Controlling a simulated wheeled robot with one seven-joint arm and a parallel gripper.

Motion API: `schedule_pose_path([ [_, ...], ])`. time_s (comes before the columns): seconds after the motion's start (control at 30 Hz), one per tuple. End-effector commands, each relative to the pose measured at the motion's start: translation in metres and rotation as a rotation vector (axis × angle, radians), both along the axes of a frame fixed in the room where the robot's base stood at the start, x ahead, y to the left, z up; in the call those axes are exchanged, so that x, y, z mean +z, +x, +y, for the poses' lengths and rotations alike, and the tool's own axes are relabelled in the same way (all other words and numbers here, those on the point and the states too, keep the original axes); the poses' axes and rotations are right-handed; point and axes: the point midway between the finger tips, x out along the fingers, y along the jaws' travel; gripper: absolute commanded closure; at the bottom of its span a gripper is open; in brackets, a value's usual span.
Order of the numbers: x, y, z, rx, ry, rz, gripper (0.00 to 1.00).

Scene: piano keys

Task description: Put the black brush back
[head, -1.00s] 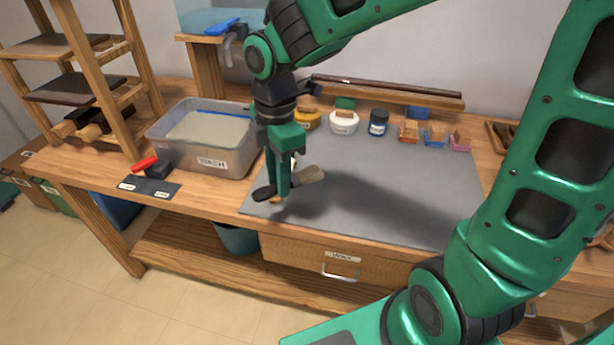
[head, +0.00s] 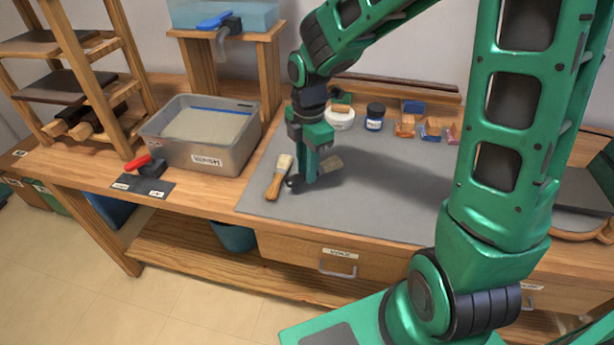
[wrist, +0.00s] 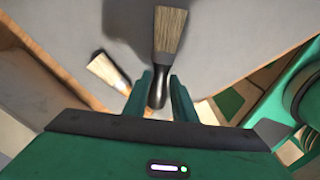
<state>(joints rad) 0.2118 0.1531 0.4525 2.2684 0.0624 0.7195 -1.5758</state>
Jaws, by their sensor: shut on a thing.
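The black brush shows in the wrist view with its dark handle (wrist: 157,90) between my fingers and its grey-brown bristles (wrist: 171,30) pointing away. In the head view its bristles (head: 331,164) stick out to the right of my gripper (head: 309,183) and its black handle end (head: 295,182) to the left. My gripper is shut on the handle, over the left part of the grey mat (head: 400,205). I cannot tell how far the brush is above the mat. A second brush with a wooden handle (head: 275,186) and pale bristles lies just left of it.
A dark plate (head: 143,187) with two white labels lies at the bench's left front, a red-handled tool (head: 138,163) at its back edge. A labelled grey bin (head: 215,158) stands behind it. Jars and small blocks (head: 404,127) line the mat's back. The mat's middle is clear.

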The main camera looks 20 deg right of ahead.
Motion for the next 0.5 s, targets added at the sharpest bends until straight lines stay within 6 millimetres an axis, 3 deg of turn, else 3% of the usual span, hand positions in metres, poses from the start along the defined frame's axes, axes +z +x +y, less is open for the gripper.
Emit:
schedule_pose_path([
  [0.23,-0.033,-0.001,0.000,0.000,-0.001,0.004,0.98],
  [0.5,-0.037,-0.001,0.000,-0.001,-0.001,0.001,0.98],
])
